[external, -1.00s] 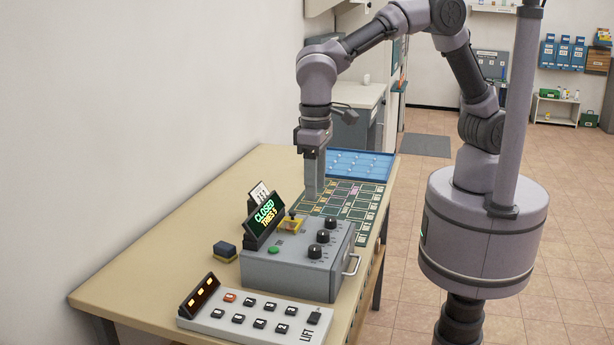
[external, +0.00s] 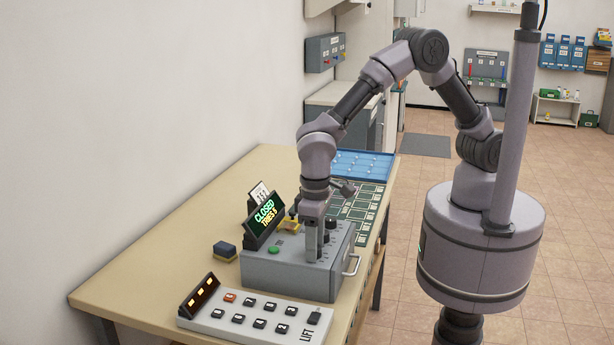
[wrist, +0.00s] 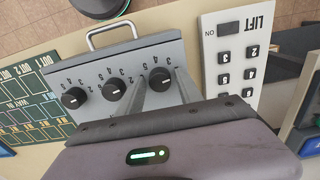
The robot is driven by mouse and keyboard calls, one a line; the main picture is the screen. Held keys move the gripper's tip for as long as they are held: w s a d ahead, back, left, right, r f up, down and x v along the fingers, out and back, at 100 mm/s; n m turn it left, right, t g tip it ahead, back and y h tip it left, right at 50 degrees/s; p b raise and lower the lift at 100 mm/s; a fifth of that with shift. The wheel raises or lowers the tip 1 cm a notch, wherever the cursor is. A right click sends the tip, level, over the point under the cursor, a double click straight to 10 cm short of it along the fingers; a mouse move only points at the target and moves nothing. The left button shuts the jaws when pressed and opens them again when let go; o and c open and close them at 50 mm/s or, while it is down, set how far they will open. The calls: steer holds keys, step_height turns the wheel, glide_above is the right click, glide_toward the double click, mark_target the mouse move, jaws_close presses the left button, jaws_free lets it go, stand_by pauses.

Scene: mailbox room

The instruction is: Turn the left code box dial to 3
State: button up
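The grey code box (external: 285,268) sits on the table with a lit sign (external: 264,220) reading CLOSED, TRIES 5. Three black dials run in a row on its top. In the wrist view they are the end dial (wrist: 160,78) beside the lift panel, the middle dial (wrist: 114,89) and the far dial (wrist: 73,97). My gripper (external: 316,253) points down over the end dial, the left one when the upside-down numbers are read upright. Its two fingers stand on either side of that dial, apparently with small gaps. The dial's pointer is too small to read surely.
The white lift panel (external: 250,317) with several keys lies close in front of the box. A metal handle (external: 351,266) sticks out from the box's right side. A dark green labelled board (external: 362,205) and blue tray (external: 360,163) lie behind.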

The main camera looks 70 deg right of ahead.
jaws_close()
steer(key=n+p, duration=0.2)
steer(key=n, duration=0.1)
steer(key=shift+r+n, duration=0.1)
steer(key=shift+n, duration=0.2)
steer(key=shift+n+p, duration=0.8)
steer(key=shift+n, duration=1.2)
steer(key=shift+o, duration=1.7)
jaws_free()
